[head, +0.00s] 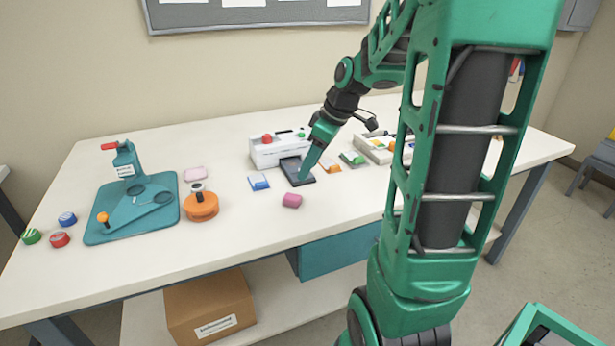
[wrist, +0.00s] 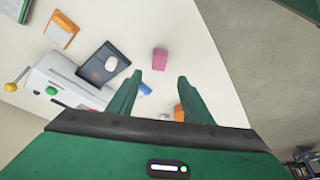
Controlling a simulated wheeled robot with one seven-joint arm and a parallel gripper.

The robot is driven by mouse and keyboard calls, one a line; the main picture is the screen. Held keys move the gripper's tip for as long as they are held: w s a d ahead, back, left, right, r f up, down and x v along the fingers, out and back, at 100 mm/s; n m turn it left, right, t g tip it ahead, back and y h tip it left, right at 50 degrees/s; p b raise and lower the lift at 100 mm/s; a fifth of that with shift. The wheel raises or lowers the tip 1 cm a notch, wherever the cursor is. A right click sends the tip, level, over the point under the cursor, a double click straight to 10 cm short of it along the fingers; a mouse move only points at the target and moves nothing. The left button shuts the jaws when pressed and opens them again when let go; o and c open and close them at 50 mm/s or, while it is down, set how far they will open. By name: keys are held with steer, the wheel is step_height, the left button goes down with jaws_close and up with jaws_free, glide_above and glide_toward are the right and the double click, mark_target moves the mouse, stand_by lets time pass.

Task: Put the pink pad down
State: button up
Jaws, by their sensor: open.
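I cannot tell for sure which of these is the task's pink pad. My gripper (head: 304,174) is open and empty, pointing down over the dark tray area in the head view. In the wrist view its fingertips (wrist: 160,76) are apart, with the deeper pink block seen just beyond the gap, not held.
A dark tray (head: 288,165) stands before a white machine (head: 264,154). Blue (head: 259,183), orange (head: 331,166) and green (head: 352,158) pads lie nearby. An orange round holder (head: 201,208) and a teal mat (head: 95,232) with a punch are left.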

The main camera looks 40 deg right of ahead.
steer(key=s+a+f+m+g+h, duration=0.1)
steer(key=s+m, duration=0.5)
steer(key=s, duration=0.6)
steer(key=s+a+f+m+g+h, duration=0.1)
steer(key=s+a+m+g, duration=0.2)
steer(key=s, duration=0.9)
steer(key=a+m, duration=0.1)
steer(key=m, duration=0.2)
steer(key=shift+w+a, duration=0.1)
steer(key=shift+w+f, duration=0.2)
steer(key=shift+w, duration=0.4)
steer(key=shift+o, duration=0.5)
